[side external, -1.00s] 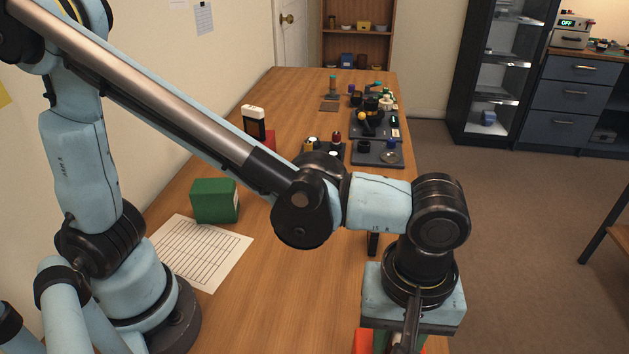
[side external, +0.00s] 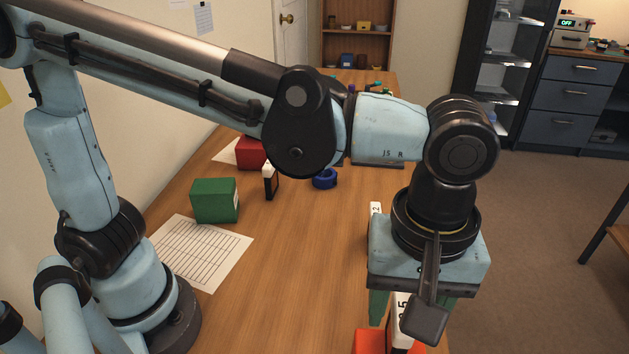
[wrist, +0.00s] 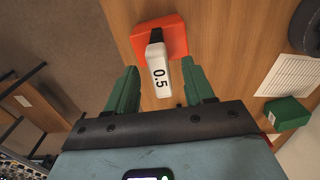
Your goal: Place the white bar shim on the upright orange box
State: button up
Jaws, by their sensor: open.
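A white bar shim marked 0.5 with a black end (wrist: 160,75) shows in the wrist view. Its black end is over the orange box (wrist: 174,36), and it looks upright there. In the side view the bar (side external: 401,303) rises at the orange box (side external: 372,343) at the bottom edge; the wrist hides part of both, and exact contact cannot be told. My gripper (wrist: 161,88) is open, its green fingers either side of the bar with gaps. In the side view my gripper (side external: 408,302) is above the box.
A white piece marked 2 (side external: 375,208) stands behind my gripper. A green box (side external: 214,201), black-and-white bar (side external: 270,181), red box (side external: 250,153), blue ring (side external: 325,179) and printed sheet (side external: 195,252) are left on the table. The table's middle front is clear.

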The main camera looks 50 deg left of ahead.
notch_tip(320, 180, up, 5)
jog(key=shift+r, duration=0.15)
jog(key=shift+w+a+r, duration=0.1)
jog(key=shift+r, duration=0.05)
jog(key=w+a+f+m+t, duration=0.1)
jog(key=a+f+m+t, duration=0.1)
jog(key=a, duration=0.7)
jog(key=w+a+f+m+t, duration=0.2)
jog(key=a+f+m, duration=0.1)
jog(key=a, duration=0.6)
jog(key=w+a+f+m+t, duration=0.1)
jog(key=a+f+m+t, duration=0.1)
jog(key=a, duration=0.7)
jog(key=shift+w+a+f+m+t, duration=0.2)
jog(key=shift+w+f+m+t, duration=0.15)
jog(key=shift+m+t, duration=0.45)
